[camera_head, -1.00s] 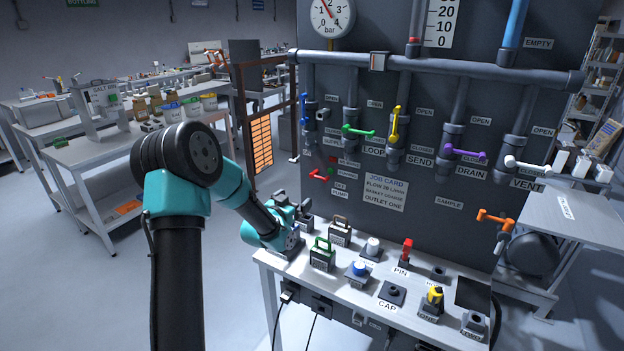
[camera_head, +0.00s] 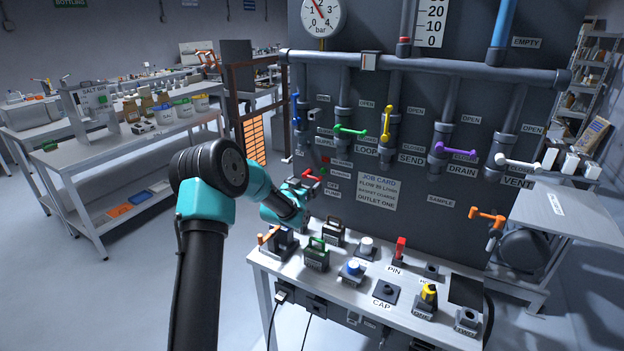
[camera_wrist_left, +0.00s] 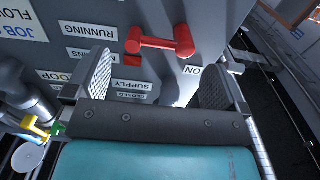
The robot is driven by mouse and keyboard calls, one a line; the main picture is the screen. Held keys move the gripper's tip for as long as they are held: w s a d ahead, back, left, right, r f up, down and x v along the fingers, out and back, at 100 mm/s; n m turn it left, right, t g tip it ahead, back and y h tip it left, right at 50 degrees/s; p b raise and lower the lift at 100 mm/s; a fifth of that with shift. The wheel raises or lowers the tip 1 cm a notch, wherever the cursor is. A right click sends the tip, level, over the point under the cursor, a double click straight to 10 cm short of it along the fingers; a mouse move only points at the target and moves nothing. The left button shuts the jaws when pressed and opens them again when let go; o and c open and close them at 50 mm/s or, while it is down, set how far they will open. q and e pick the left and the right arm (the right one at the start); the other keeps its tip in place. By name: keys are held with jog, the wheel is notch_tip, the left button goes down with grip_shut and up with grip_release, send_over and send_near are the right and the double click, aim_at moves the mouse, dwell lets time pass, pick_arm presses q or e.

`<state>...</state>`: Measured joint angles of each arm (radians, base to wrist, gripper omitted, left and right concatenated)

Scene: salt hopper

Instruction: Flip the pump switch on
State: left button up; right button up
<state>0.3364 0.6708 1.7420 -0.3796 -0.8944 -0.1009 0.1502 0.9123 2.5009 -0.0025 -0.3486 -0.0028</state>
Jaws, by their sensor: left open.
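The pump switch is a red lever (camera_head: 311,176) low on the left of the dark panel, partly hidden by my left gripper in the head view. In the left wrist view the red lever (camera_wrist_left: 160,44) lies crosswise just beyond the fingertips, between the lines of the two fingers. A white "ON" label (camera_wrist_left: 193,70) is beside it. My left gripper (camera_head: 306,187) is open and empty close to the panel; its two finger pads also show in the left wrist view (camera_wrist_left: 156,80). I see no contact with the lever. My right gripper is out of view.
Green (camera_head: 350,131), yellow (camera_head: 387,124) and purple (camera_head: 455,149) valve handles stick out higher on the panel. The bench (camera_head: 350,297) below holds several small fixtures, including a green-handled block (camera_head: 317,255) and a red pin (camera_head: 400,249).

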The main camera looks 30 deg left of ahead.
aim_at(312, 178)
pick_arm(q)
jog(key=shift+w+a, duration=0.1)
jog(key=shift+w, duration=2.8)
jog(key=shift+c, duration=0.3)
jog(key=c, duration=0.7)
jog(key=shift+o, duration=0.2)
